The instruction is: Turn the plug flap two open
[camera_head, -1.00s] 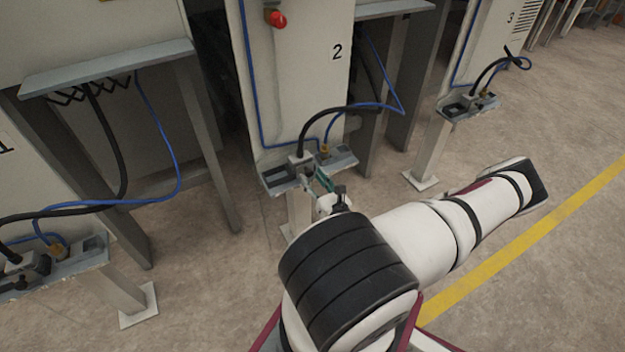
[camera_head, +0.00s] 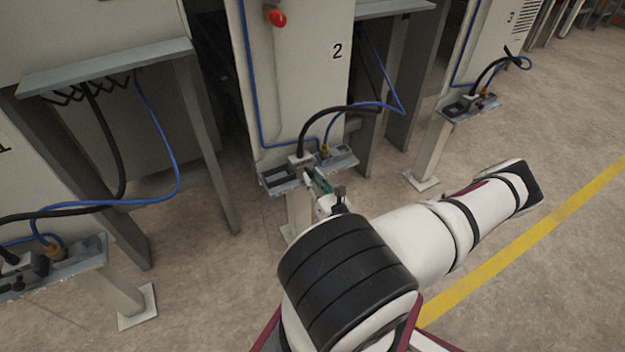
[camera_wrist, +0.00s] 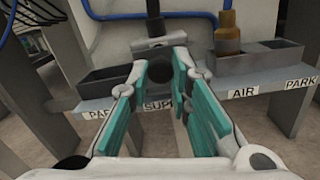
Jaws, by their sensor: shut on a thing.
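Station 2's grey bracket (camera_head: 272,181) carries a plug (camera_head: 300,161) with a thick black cable, upright in its middle. In the wrist view the plug's black upper part (camera_wrist: 155,25) rises behind the fingertips, above the partly hidden "SUPPLY" label. My gripper (camera_head: 312,180) reaches the front of this bracket. In the wrist view my gripper (camera_wrist: 167,74) has its teal-padded fingers on either side of the plug's front, shut on the plug flap. The flap is mostly hidden between the fingertips, and its angle cannot be told.
A brass air fitting (camera_wrist: 228,38) with a blue hose stands right of the plug, above the "AIR" label. Empty "PARK" pockets (camera_wrist: 105,82) lie at both ends. Similar brackets stand at the left (camera_head: 80,262) and at station 3 (camera_head: 450,112). Open floor lies to the right.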

